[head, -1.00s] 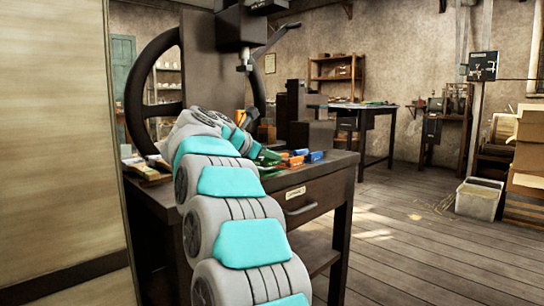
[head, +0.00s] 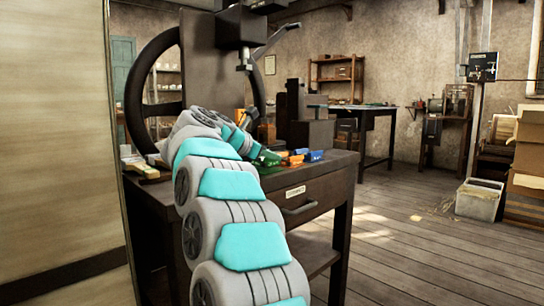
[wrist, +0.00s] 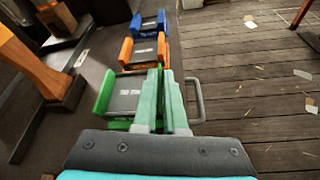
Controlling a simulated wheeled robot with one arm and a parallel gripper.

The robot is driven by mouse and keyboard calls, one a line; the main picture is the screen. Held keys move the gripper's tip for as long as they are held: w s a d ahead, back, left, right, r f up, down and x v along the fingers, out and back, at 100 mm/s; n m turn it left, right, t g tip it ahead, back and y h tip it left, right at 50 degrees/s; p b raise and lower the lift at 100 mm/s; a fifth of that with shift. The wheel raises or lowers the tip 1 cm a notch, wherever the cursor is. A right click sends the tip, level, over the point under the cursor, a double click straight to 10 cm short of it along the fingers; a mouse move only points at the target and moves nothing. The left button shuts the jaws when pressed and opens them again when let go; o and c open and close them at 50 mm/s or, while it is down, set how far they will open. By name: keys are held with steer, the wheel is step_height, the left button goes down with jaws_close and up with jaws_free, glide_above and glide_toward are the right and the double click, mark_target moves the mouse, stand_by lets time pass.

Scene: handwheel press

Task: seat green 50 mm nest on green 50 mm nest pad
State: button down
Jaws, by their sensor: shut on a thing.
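The green nest (wrist: 124,93) is a grey block between green side walls on the bench in the wrist view. My gripper (wrist: 162,75) is shut on its right-hand green wall, and the fingers hide part of that wall. In the head view the green nest (head: 268,158) shows only partly beyond my arm's end; my gripper is hard to make out there. I cannot make out the green nest pad in either view.
An orange nest (wrist: 145,51) and a blue nest (wrist: 149,25) stand in a row beyond the green one. The handwheel press (head: 212,65) rises behind my arm. A drawer handle (wrist: 196,102) juts from the bench front. Open floor (head: 400,240) lies right.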

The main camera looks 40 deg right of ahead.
steer(key=shift+f+b, duration=0.65)
steer(key=shift+f, duration=0.15)
steer(key=c, duration=0.9)
jaws_free()
steer(key=shift+a, duration=0.1)
steer(key=v, duration=0.7)
steer(key=shift+a+r, duration=0.2)
steer(key=shift+a, duration=0.1)
steer(key=shift+s, duration=0.1)
